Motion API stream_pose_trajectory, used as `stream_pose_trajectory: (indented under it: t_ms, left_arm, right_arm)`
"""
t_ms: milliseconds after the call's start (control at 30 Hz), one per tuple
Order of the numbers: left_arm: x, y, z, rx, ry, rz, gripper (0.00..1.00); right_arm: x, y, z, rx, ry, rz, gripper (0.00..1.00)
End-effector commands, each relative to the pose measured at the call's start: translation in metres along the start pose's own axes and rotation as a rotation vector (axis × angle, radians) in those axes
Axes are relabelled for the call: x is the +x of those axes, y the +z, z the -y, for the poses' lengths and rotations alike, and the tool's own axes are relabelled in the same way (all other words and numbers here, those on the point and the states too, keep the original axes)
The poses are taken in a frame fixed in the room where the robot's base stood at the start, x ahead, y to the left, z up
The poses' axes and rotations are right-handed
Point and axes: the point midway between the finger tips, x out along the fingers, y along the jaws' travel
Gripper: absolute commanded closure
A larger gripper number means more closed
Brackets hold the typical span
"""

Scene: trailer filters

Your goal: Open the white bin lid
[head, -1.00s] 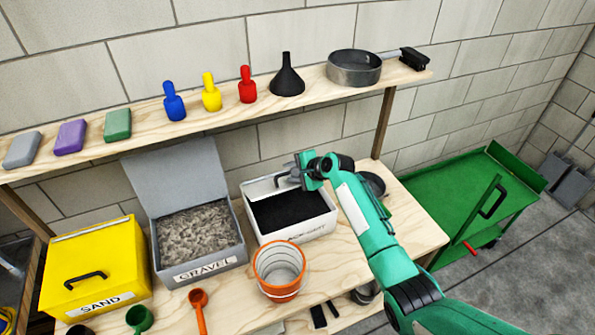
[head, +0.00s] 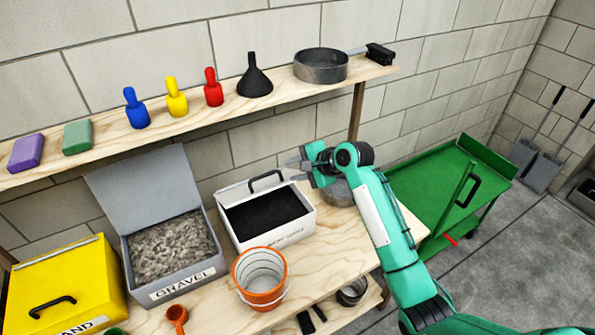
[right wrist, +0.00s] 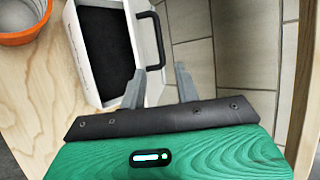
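The white bin (head: 240,240) stands on the bench, filled with black grains. Its lid (head: 235,190) is open, tipped up at the back edge, with a black handle (head: 265,180) on it. In the right wrist view the bin (right wrist: 85,45) and the black handle (right wrist: 158,38) show ahead of the fingers. My right gripper (head: 297,170) is beside the bin's right rear corner, to the right of the handle and apart from it. My left gripper is out of view.
The grey gravel bin (head: 180,288) with its raised lid and the yellow sand bin (head: 80,285) stand left. An orange bucket (head: 260,280) is in front. A shelf (head: 205,122) with tools runs above. A green cart (head: 425,190) stands right.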

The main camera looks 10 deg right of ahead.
Motion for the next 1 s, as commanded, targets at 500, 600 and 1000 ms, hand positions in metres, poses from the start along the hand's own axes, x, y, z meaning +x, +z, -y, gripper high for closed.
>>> stream_pose_trajectory:
  t_ms: [500,600,1000]
  left_arm:
    - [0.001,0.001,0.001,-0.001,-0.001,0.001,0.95]
    - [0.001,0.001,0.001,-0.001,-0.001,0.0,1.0]
    - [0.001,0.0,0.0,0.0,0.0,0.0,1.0]
  right_arm:
    - [-0.005,0.001,-0.009,-0.019,0.01,-0.006,0.68]
    - [-0.006,0.006,-0.035,-0.084,0.042,-0.021,0.68]
    - [-0.053,0.048,-0.21,-0.6,0.309,-0.092,0.68]
